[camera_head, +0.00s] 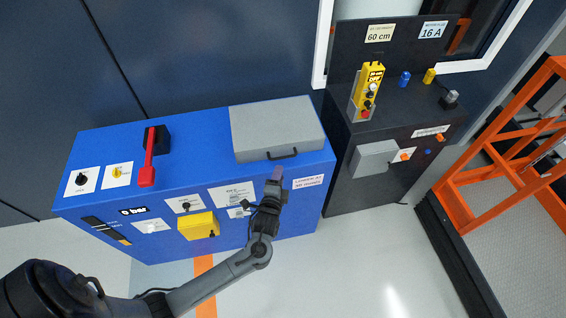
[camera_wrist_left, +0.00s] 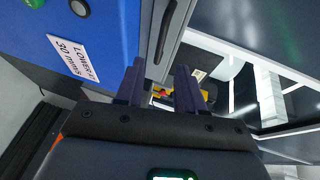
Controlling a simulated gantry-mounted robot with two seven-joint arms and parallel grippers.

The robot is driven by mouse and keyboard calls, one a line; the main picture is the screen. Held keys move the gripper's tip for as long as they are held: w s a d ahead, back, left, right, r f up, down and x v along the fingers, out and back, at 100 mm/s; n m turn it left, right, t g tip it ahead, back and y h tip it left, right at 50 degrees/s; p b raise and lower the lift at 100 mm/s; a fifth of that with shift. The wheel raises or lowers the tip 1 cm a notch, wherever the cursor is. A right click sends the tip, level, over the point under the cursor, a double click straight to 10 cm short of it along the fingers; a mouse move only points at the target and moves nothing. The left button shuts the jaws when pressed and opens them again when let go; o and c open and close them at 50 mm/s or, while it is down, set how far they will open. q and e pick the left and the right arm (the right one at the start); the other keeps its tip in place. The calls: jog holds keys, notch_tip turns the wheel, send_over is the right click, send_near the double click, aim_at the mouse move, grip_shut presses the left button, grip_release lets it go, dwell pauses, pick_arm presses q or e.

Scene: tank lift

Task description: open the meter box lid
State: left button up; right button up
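A grey box with a flat lid (camera_head: 275,122), which I take for the meter box, sits on top of the blue cabinet at its right end. The lid looks shut. A black handle (camera_head: 282,154) is on its front side, and the handle also shows in the left wrist view (camera_wrist_left: 165,32). My left gripper (camera_head: 276,173) is just in front of and below the handle. In the left wrist view its two fingers (camera_wrist_left: 160,70) are apart with nothing between them, and the handle lies beyond the tips. My right gripper is in neither view.
The blue cabinet (camera_head: 95,150) carries a red lever (camera_head: 148,160), knobs and a yellow box (camera_head: 198,226) on its front. A dark cabinet (camera_head: 345,195) stands to the right with a yellow pendant (camera_head: 369,85). An orange frame (camera_head: 480,180) stands at far right. The floor between is clear.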

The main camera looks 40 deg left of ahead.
pick_arm(q)
jog(key=b+x, duration=0.1)
jog(key=x, duration=0.7)
jog(key=shift+w+a, duration=0.1)
jog(key=shift+w, duration=0.05)
jog(key=shift+c, duration=0.5)
grip_shut()
